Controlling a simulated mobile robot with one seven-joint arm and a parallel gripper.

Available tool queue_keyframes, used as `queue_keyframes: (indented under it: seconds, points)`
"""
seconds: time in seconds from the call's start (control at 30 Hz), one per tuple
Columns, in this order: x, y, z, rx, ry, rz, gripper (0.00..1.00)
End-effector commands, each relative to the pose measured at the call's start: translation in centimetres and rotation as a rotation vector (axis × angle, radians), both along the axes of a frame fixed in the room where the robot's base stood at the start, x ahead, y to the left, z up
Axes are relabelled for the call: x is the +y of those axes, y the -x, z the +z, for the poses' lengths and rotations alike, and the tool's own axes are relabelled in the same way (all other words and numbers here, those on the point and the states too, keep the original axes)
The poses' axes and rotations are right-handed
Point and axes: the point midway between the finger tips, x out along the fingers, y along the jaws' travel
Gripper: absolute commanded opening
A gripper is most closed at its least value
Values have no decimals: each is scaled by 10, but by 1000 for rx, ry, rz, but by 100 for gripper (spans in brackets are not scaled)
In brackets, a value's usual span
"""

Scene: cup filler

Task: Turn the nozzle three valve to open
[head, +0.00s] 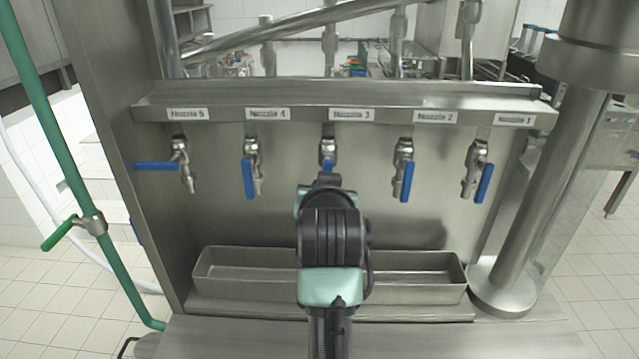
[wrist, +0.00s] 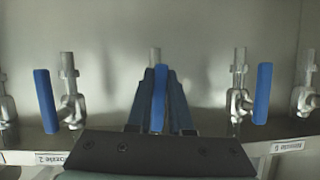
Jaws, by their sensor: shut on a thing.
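The nozzle three valve (head: 328,152) is in the middle of the row, under the label "Nozzle 3" (head: 351,115). In the head view my arm hides its lower part. In the wrist view, which is upside down, its blue handle (wrist: 159,98) is in the centre. My gripper (wrist: 157,82) has its two dark fingers on either side of this handle and is shut on it. The handle lies in line with the nozzle pipe behind it. In the head view my gripper is hidden behind my arm.
The nozzle 4 (head: 250,177) and nozzle 2 (head: 406,180) handles hang down on either side, apart from my gripper. The nozzle 1 handle (head: 484,183) hangs down too. The nozzle 5 handle (head: 157,166) points sideways left. A metal trough (head: 232,257) lies below. A thick post (head: 545,200) stands right.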

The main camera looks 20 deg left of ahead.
Motion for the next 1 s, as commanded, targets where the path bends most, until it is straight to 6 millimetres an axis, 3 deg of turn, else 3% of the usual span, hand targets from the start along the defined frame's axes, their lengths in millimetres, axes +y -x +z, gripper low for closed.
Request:
queue_keyframes:
  seconds: [0.3,0.83,0.87,1.0]
  points:
    - [-5,-1,0,-31,109,-1,0]
    - [-6,-2,0,-37,126,-2,0]
    - [-6,-2,0,-37,126,-2,24]
    - [-5,-2,0,-37,125,-1,49]
